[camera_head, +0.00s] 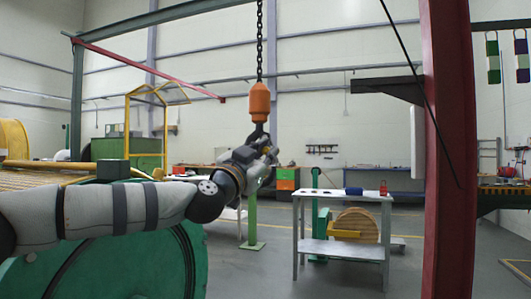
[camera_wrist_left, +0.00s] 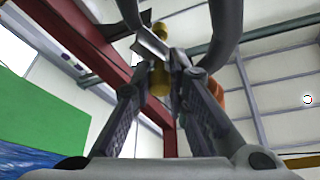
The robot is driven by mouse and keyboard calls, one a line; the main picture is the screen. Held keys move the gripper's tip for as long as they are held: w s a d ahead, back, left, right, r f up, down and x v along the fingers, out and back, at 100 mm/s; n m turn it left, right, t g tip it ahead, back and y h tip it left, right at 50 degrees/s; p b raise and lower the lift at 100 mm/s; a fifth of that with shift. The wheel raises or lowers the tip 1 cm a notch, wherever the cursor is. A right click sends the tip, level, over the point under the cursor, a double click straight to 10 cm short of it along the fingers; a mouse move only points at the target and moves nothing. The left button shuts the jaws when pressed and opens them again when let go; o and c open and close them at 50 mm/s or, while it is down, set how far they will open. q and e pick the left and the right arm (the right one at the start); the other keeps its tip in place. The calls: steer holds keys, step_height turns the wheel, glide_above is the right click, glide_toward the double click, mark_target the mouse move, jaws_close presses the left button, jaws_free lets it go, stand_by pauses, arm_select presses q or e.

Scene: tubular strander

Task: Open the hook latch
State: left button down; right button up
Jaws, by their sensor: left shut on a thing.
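In the head view an orange hook block (camera_head: 260,102) hangs on a dark chain (camera_head: 259,45), with the dark hook (camera_head: 259,131) below it. My left gripper (camera_head: 264,152) is at the hook, just under the block, and hides its lower part. In the left wrist view the hook's grey curved metal (camera_wrist_left: 229,35) rises above the fingers. My left gripper (camera_wrist_left: 161,68) has its fingertips on the hook latch (camera_wrist_left: 150,45), a grey strip at the hook's opening. The fingers are shut on it, with a visible gap between them lower down. My right gripper is not in view.
A red steel post (camera_head: 447,150) stands at the right. A grey table (camera_head: 340,196) with small items stands behind the hook, with a wooden reel (camera_head: 356,226) by it. A large green drum (camera_head: 150,265) is under my left arm. Floor right of the table is free.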

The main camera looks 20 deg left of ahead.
arm_select(q)
steer(key=shift+d+r+n, duration=0.1)
steer(key=shift+r+n, duration=0.05)
steer(key=shift+n, duration=0.15)
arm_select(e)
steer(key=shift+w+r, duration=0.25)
arm_select(q)
steer(key=shift+s+d+r+n+g+y+p, duration=0.15)
steer(key=shift+d+r+n+y+p, duration=0.35)
steer(key=shift+n+y, duration=1.8)
steer(key=shift+w+d+r+n+g+y+p, duration=0.2)
steer(key=shift+r+n+y+p, duration=0.5)
steer(key=shift+n, duration=3)
steer(key=shift+s+d+r+n+g+y+p, duration=0.15)
steer(key=shift+d+r+n+y+p, duration=0.5)
steer(key=shift+n+y, duration=1.7)
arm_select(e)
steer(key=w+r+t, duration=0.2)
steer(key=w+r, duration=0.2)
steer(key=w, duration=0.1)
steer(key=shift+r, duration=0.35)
arm_select(q)
steer(key=shift+a+f+n+h, duration=0.2)
steer(key=shift+n+h, duration=0.45)
steer(key=shift+n, duration=0.2)
